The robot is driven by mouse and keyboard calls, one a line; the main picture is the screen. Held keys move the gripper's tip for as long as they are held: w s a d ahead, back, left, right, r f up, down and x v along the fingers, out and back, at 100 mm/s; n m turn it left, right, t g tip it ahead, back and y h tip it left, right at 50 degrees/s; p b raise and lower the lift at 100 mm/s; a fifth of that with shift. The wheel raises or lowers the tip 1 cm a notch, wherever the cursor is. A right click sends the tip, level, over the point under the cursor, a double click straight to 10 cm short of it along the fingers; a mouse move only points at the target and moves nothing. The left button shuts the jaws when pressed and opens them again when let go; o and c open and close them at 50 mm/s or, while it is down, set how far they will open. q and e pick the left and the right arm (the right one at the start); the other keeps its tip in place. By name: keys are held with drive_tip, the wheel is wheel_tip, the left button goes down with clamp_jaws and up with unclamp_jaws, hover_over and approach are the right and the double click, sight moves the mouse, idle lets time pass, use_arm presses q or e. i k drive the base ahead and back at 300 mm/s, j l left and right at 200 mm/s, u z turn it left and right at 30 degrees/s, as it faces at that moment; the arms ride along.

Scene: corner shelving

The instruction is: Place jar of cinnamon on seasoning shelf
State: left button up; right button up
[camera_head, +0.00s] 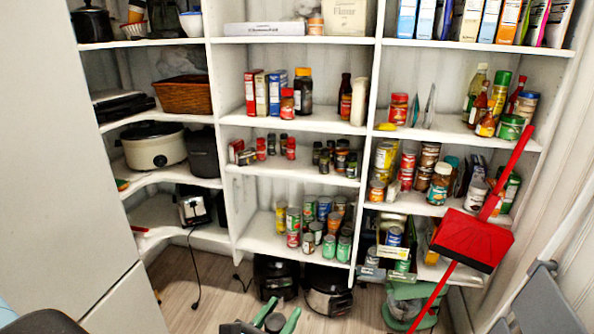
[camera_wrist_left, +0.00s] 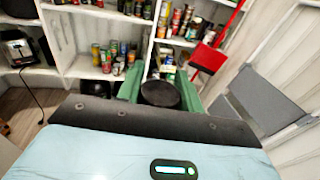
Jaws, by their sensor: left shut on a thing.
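My left gripper (camera_head: 277,319) is at the bottom edge of the head view, low in front of the shelving. In the left wrist view its green fingers (camera_wrist_left: 160,84) are shut on a jar with a round dark lid (camera_wrist_left: 160,95). The lid also shows in the head view (camera_head: 274,323); the jar's label and body are hidden. The seasoning shelf (camera_head: 310,174) is in the middle column, with several small spice jars (camera_head: 340,160) at its right and others (camera_head: 268,147) at its left. The gripper is well apart from it. My right gripper is not in view.
The shelf below holds several cans (camera_head: 310,222). Dark appliances (camera_head: 330,290) stand on the floor under it. A red dustpan (camera_head: 472,240) is in front of the right column, beside a grey folding step (camera_head: 540,300). The seasoning shelf's front middle is clear.

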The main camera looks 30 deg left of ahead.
sight(269, 170)
drive_tip(key=i+j, duration=1.15)
drive_tip(key=i, duration=0.05)
